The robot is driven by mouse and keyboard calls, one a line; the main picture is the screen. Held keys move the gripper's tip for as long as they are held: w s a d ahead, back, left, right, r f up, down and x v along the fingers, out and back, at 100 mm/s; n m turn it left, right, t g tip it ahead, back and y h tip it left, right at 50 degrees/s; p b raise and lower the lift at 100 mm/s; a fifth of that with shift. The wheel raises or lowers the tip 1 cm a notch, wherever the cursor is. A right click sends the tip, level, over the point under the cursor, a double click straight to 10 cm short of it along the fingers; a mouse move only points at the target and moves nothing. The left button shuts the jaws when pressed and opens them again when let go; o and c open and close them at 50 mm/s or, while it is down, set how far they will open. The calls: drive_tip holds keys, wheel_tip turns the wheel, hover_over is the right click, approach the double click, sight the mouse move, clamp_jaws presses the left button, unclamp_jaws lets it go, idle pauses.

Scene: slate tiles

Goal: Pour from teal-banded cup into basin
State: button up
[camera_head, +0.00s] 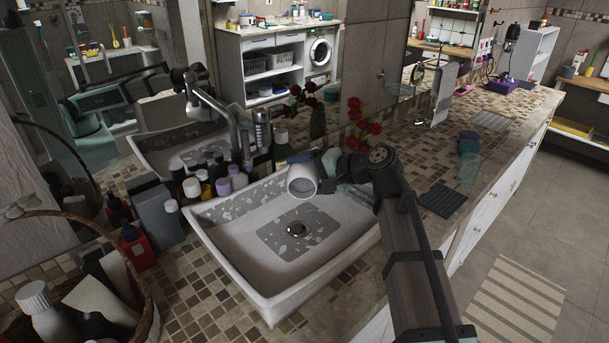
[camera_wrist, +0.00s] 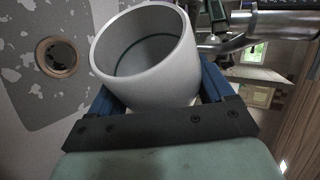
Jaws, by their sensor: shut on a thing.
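The cup (camera_head: 302,180) is white and tilted in the head view, its round mouth facing the camera, above the back right part of the basin. A blue-teal patch shows at its upper edge. The basin (camera_head: 225,255) is a white, worn rectangular sink with a round drain. My gripper (camera_head: 318,168) is shut on the cup, reaching in from the right. In the wrist view the cup (camera_wrist: 145,60) sits between the blue fingers, and a thin dark teal line runs around its inside. The basin (camera_wrist: 25,75) and its drain lie to the left. I see no contents or stream.
A faucet (camera_head: 215,105) and several bottles (camera_head: 215,180) stand behind the basin. Red flowers (camera_head: 360,125) in a vase stand behind my gripper. A wicker basket (camera_head: 150,325) with bottles is at the front left. The tiled counter is freer at right.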

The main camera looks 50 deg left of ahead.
drive_tip(key=shift+w+a+r+m+g+h, duration=0.1)
drive_tip(key=shift+r+m+g+h, duration=0.2)
drive_tip(key=shift+m+h, duration=0.3)
drive_tip(key=shift+w+a+r+m+g+h, duration=0.15)
drive_tip(key=shift+m+g+h, duration=0.15)
drive_tip(key=shift+m+h, duration=0.3)
drive_tip(key=m+g+h, duration=0.2)
drive_tip(key=shift+s+r+m, duration=0.1)
drive_tip(key=shift+r+m, duration=0.2)
drive_tip(key=shift+r, duration=0.05)
drive_tip(key=m+g+h, duration=0.2)
drive_tip(key=shift+d+r+m, duration=0.1)
drive_tip(key=shift+r+m, duration=0.2)
drive_tip(key=shift+r, duration=0.05)
drive_tip(key=m+g+h, duration=0.1)
drive_tip(key=m+g, duration=0.1)
drive_tip(key=shift+s+d+r+m+g+h, duration=0.15)
drive_tip(key=shift+r+m+g+h, duration=0.15)
drive_tip(key=shift+g+h, duration=0.1)
